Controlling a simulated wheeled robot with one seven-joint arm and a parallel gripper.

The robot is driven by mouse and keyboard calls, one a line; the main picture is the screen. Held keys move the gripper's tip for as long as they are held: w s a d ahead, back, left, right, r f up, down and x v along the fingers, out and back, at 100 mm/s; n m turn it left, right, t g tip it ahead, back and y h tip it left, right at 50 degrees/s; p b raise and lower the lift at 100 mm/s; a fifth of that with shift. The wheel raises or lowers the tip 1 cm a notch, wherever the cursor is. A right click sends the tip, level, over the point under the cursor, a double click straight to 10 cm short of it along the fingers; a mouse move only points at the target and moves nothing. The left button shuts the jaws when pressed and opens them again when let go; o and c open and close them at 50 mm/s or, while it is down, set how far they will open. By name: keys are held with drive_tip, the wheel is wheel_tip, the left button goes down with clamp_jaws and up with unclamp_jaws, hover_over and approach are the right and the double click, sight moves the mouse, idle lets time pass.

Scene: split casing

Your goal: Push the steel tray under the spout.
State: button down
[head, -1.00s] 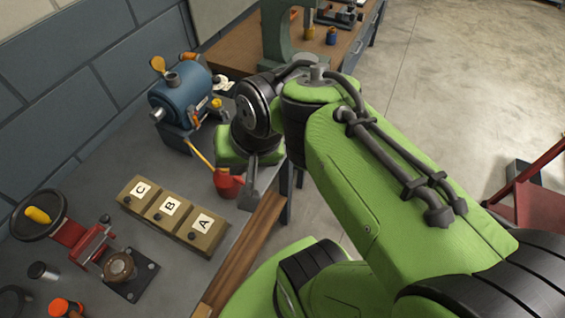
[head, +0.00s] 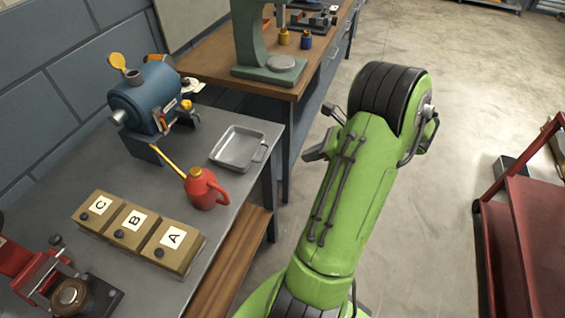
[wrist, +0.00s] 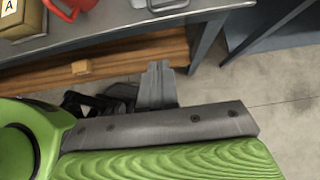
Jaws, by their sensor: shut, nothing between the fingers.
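The steel tray (head: 238,148), shallow and rectangular with a handle at its right end, lies on the grey bench near its right edge. Its handle side also shows at the top of the wrist view (wrist: 165,5). The blue casing (head: 150,97) stands on the bench left of the tray, with small yellow and grey fittings (head: 186,105) on the side facing it. I cannot tell which fitting is the spout. The tray is apart from the casing. My gripper (wrist: 155,85) is shut and empty, off the bench's edge. In the head view its fingers are hard to make out.
A red oil can (head: 205,188) with a long yellow nozzle stands close in front of the tray. Boxes marked A, B and C (head: 135,228) line the bench nearer me. A wooden bench with a green press (head: 250,60) stands behind.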

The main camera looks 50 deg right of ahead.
sight(245, 160)
drive_tip(key=w+r+b+x, duration=0.2)
drive_tip(key=b+x, duration=0.1)
drive_tip(key=x, duration=0.9)
drive_tip(key=shift+w+a+b, duration=0.15)
drive_tip(key=shift+a+b, duration=0.25)
drive_tip(key=shift+a, duration=0.05)
drive_tip(key=w+a+p, duration=0.1)
drive_tip(key=w+p, duration=0.1)
drive_tip(key=w, duration=0.1)
drive_tip(key=w+a+p, duration=0.1)
drive_tip(key=w+p, duration=0.1)
drive_tip(key=w+a+p, duration=0.1)
drive_tip(key=w+p, duration=0.1)
drive_tip(key=w, duration=0.1)
drive_tip(key=shift+w+a+r, duration=0.1)
drive_tip(key=shift+w, duration=0.45)
